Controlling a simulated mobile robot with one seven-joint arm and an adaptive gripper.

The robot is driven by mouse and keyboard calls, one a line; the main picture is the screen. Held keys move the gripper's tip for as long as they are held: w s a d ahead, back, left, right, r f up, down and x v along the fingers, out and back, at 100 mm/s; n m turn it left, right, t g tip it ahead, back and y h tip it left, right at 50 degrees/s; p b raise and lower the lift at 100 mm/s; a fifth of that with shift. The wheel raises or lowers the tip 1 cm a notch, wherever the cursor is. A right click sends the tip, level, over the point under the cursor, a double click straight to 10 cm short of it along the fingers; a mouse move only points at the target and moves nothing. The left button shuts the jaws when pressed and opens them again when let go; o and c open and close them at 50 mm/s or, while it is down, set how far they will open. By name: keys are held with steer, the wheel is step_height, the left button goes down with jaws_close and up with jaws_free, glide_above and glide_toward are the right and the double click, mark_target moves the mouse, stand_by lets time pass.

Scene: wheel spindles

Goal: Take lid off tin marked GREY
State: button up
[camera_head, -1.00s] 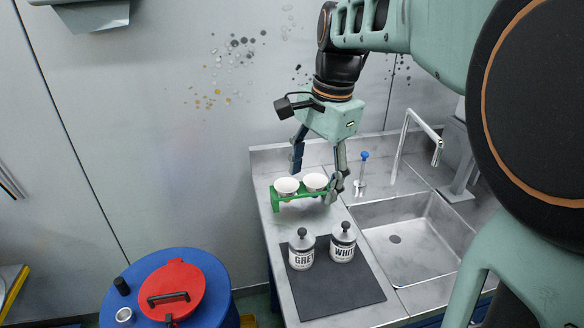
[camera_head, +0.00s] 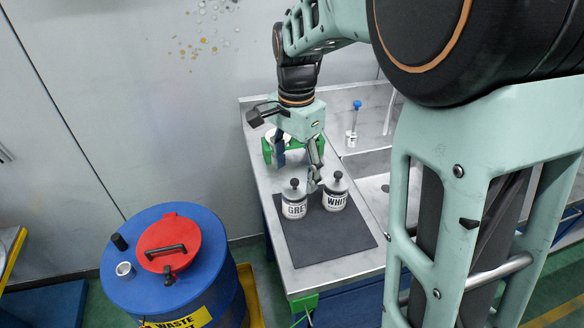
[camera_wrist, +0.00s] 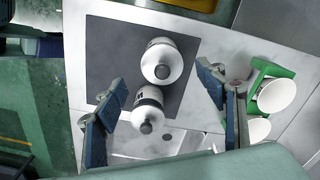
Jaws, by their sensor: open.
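The tin marked GREY (camera_head: 294,207) stands upright on a dark mat (camera_head: 325,245), with its black-knobbed lid (camera_head: 294,190) on. The tin marked WHITE (camera_head: 335,200) stands close on its right, also lidded. My gripper (camera_head: 299,166) is open and empty, above and a little behind the tins, fingers pointing down. In the wrist view, the fingers of my gripper (camera_wrist: 162,82) are spread on either side of the two tins. By layout, the upper one there looks like the GREY tin (camera_wrist: 163,50), though its label is not readable. I see no contact with either lid.
A green rack (camera_wrist: 262,80) with white cups stands on the counter behind the tins. The sink is to the right, partly hidden by my arm. A blue waste drum (camera_head: 140,285) with a red lid (camera_head: 168,243) stands left. The front of the mat is clear.

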mark_target(295, 181)
step_height(295, 181, down, 3)
steer(key=shift+w+a+f, duration=0.1)
steer(key=shift+w+f, duration=0.05)
steer(key=shift+f, duration=0.05)
steer(key=shift+c, duration=0.3)
steer(key=c, duration=1.7)
